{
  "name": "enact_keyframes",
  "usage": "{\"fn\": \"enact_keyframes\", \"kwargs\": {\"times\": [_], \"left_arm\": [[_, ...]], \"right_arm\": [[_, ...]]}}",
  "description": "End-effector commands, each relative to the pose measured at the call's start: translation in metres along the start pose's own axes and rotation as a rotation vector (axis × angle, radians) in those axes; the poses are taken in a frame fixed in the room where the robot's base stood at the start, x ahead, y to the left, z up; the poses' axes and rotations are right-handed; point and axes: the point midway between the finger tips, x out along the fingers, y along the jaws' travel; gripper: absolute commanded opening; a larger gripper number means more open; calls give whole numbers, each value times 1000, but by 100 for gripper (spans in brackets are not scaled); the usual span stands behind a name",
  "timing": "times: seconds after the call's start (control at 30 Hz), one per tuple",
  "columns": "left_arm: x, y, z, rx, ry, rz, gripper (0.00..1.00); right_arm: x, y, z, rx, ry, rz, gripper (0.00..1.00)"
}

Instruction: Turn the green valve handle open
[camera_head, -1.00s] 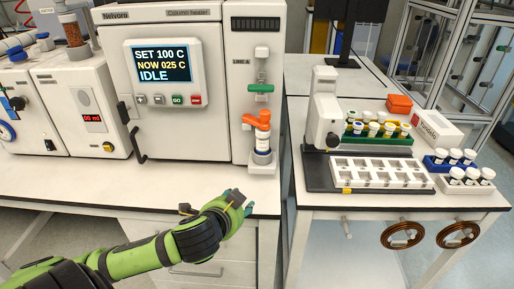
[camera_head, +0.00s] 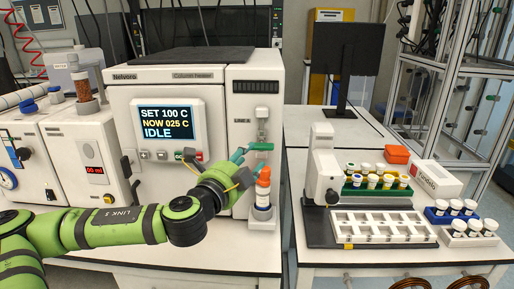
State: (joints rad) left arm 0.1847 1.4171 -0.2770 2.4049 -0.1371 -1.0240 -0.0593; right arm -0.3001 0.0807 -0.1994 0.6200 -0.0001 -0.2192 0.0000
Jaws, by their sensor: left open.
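The green valve handle (camera_head: 262,146) is a short bar lying level on the narrow right-hand panel of the column heater, under the "LINE A" label area. My left gripper (camera_head: 241,164) is open, just left of and slightly below the handle. One teal fingertip shows close to the handle's left end; I cannot tell whether they touch. The gripper body hides part of the panel below the handle. My right gripper is not in view.
An orange-topped white bottle (camera_head: 262,206) stands in a holder just below the handle, close to my left gripper. The column heater (camera_head: 165,92) fills the left middle; its screen reads IDLE. At the right are a white rack (camera_head: 388,228), vials and an orange box (camera_head: 397,154).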

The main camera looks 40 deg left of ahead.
Motion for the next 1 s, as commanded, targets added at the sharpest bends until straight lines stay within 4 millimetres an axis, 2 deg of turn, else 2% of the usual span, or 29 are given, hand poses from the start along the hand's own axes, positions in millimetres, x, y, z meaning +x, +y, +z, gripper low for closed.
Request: {"fn": "enact_keyframes", "kwargs": {"times": [0.1, 0.33, 0.5, 0.73, 0.77, 0.8, 0.87, 1.0], "left_arm": [[16, -5, 0, -7, -3, -3, 45], [42, -2, 0, -2, -1, -1, 45], [49, 0, -1, 0, 1, 1, 45], [50, 1, -1, 2, 1, 1, 45], [50, 1, -1, 1, 1, 1, 37], [50, 1, -1, 1, 1, 1, 21], [50, 1, -1, 1, 1, 1, 0], [50, 0, -1, 1, 1, 1, 0]], "right_arm": [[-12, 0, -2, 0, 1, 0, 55], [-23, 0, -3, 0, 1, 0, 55], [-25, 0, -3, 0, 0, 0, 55], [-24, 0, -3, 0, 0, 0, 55], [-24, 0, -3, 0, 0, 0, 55], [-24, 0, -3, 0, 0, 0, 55], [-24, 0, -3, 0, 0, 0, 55], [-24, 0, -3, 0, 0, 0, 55]]}}
